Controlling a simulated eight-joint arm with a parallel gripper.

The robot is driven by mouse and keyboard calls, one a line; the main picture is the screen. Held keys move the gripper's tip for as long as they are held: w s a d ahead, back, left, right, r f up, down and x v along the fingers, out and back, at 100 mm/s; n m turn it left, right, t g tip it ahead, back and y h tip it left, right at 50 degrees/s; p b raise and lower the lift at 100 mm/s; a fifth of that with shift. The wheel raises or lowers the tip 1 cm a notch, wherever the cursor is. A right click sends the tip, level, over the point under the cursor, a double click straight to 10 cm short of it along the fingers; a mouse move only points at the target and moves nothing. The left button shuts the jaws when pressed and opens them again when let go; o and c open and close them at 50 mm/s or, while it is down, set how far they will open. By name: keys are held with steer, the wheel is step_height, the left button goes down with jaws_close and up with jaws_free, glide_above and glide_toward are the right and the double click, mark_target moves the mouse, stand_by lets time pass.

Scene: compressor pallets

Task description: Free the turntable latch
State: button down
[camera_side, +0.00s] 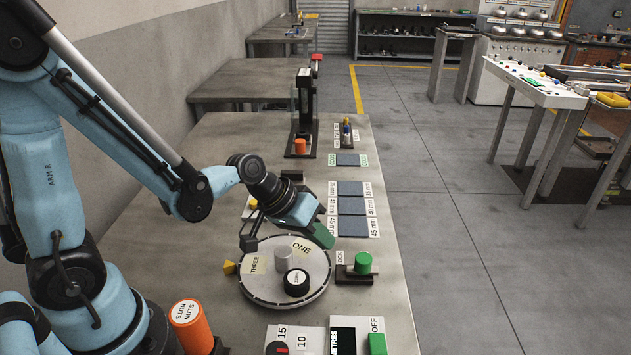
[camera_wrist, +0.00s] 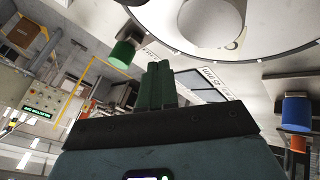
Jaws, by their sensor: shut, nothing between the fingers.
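The round grey turntable (camera_side: 262,293) lies on the bench, with labels reading ONE and THREE, a grey upright cylinder (camera_side: 283,257) and a black knob (camera_side: 297,283). Its rim fills the top of the wrist view (camera_wrist: 265,50). The latch has a green knob (camera_side: 363,262) on a dark base, right of the turntable, beside a LOCK label (camera_side: 340,258). A green cylinder (camera_wrist: 123,54), apparently this knob, shows in the wrist view. My gripper (camera_side: 323,236) is above the turntable's far right edge, apart from the knob. Its green fingers (camera_wrist: 160,85) are together and empty.
An orange NUTS tub (camera_side: 190,325) stands at the near left. A panel with an OFF label and green switch (camera_side: 377,344) is at the near edge. Blue-grey pads (camera_side: 351,205) lie behind the gripper. A blue cylinder (camera_wrist: 296,113) stands right in the wrist view.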

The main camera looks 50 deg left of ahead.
steer(key=v, duration=0.9)
stand_by(0.3)
steer(key=shift+s+a+r+y, duration=0.1)
steer(key=shift+s+a+y, duration=0.15)
steer(key=shift+s+y, duration=0.15)
steer(key=shift+s+a+r+m+t+y, duration=0.25)
steer(key=shift+s+a+r+m+y, duration=0.3)
steer(key=shift+y, duration=0.25)
steer(key=shift+s+a+r+m+t+y, duration=0.3)
steer(key=shift+a+r+m+y, duration=0.2)
steer(key=shift+a+m+y, duration=0.25)
